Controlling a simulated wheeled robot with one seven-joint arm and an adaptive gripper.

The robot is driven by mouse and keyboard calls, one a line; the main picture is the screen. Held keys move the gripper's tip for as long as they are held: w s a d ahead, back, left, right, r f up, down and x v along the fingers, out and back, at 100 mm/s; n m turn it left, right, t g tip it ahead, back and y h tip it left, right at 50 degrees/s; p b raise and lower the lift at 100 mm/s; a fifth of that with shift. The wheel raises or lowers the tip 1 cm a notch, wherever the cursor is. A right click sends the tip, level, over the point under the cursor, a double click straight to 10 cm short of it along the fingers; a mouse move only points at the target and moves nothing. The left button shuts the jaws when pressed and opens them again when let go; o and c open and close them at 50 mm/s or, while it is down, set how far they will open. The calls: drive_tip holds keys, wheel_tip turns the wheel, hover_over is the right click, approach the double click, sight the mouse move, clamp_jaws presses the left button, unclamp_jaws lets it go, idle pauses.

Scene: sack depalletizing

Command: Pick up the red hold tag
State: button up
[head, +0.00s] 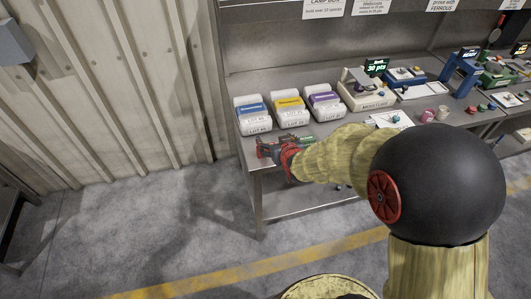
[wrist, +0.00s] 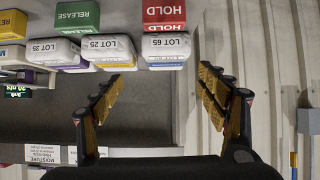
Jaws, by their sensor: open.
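The red hold tag (wrist: 164,13) is at the top middle of the wrist view, cut off by the frame edge. Its white HOLD lettering reads upside down, and it borders the blue-striped LOT 65 sack (wrist: 167,50). My gripper (wrist: 168,72) is open and empty, with its two fingers spread wide and apart from the tag in the picture. In the head view my gripper (head: 276,150) is over the bench's front left corner. Red and green show around it there, and I cannot clearly separate the tag from the gripper.
A green release tag (wrist: 77,16) lies beside the hold tag. Yellow-striped (head: 288,110) and purple-striped (head: 323,106) sacks stand on the metal bench (head: 252,159). A scale (head: 366,92) stands further right. A corrugated wall (head: 110,90) is at left; the floor before it is clear.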

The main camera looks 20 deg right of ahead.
drive_tip(key=shift+o, duration=0.6)
wheel_tip(320, 180, down, 9)
drive_tip(key=w+t, duration=0.1)
drive_tip(key=shift+w+a+t+b, duration=0.2)
drive_tip(key=shift+t+b, duration=0.1)
drive_tip(key=shift+t, duration=0.1)
drive_tip(key=x, duration=0.2)
drive_tip(key=b+x, duration=0.1)
drive_tip(key=x, duration=0.2)
drive_tip(key=b+x, duration=0.1)
drive_tip(key=x, duration=0.2)
drive_tip(key=shift+s+a+f, duration=0.2)
drive_tip(key=shift+a+f, duration=0.05)
drive_tip(key=shift+c, duration=0.8)
drive_tip(key=c, duration=1.1)
drive_tip(key=shift+r, duration=0.1)
